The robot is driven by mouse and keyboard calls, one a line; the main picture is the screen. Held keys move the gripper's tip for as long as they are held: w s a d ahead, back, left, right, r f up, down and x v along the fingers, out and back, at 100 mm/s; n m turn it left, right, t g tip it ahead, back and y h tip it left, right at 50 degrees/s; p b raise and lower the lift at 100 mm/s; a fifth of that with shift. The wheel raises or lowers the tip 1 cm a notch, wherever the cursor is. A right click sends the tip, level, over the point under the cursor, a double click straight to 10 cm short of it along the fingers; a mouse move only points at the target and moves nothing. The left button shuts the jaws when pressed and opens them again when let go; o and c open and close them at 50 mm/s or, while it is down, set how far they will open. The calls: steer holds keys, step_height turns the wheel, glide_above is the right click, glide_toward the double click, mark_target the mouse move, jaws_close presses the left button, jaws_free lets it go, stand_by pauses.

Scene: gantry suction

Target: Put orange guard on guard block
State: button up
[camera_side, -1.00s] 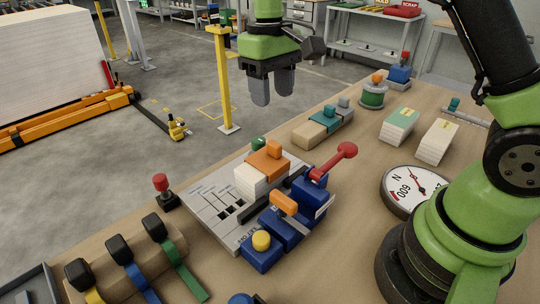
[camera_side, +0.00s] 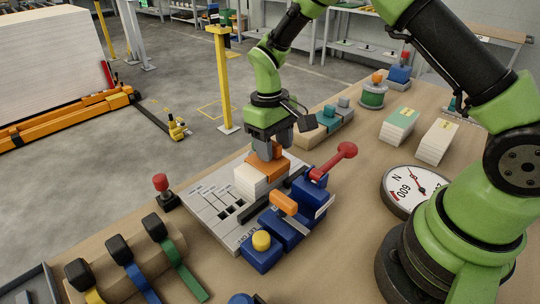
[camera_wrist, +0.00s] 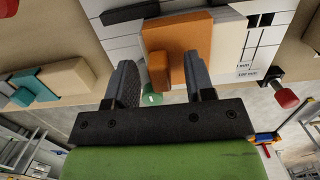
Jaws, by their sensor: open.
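The orange guard (camera_side: 274,168), a flat plate with a raised knob, lies on a white paper stack (camera_side: 250,181) on the grey marked board (camera_side: 207,200). In the wrist view the guard (camera_wrist: 186,45) shows its knob between my two fingers. My gripper (camera_side: 270,150) is lowered over the guard and open, with a gap between knob and fingers in the wrist view. A tan block (camera_side: 305,135) with teal and grey pieces stands behind the board; my gripper partly hides it. It also shows in the wrist view (camera_wrist: 68,78). I cannot tell which block is the guard block.
A blue fixture (camera_side: 287,227) with an orange handle, yellow button and red lever (camera_side: 340,156) stands right of the stack. A dial (camera_side: 408,190) and two pads (camera_side: 400,127) lie further right. A red-topped post (camera_side: 162,189) stands at the left table edge.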

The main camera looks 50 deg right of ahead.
mark_target(274, 143)
steer(key=c, duration=0.9)
jaws_close()
steer(key=shift+r, duration=0.2)
step_height(274, 143, up, 8)
steer(key=shift+f, duration=0.25)
steer(key=w+d+f, duration=0.1)
steer(key=w+d, duration=0.1)
steer(key=d, duration=0.8)
steer(key=w+d+f, duration=0.2)
steer(key=w+d, duration=0.1)
steer(key=d, duration=0.7)
steer(key=shift+d, duration=0.3)
steer(key=shift+f, duration=0.1)
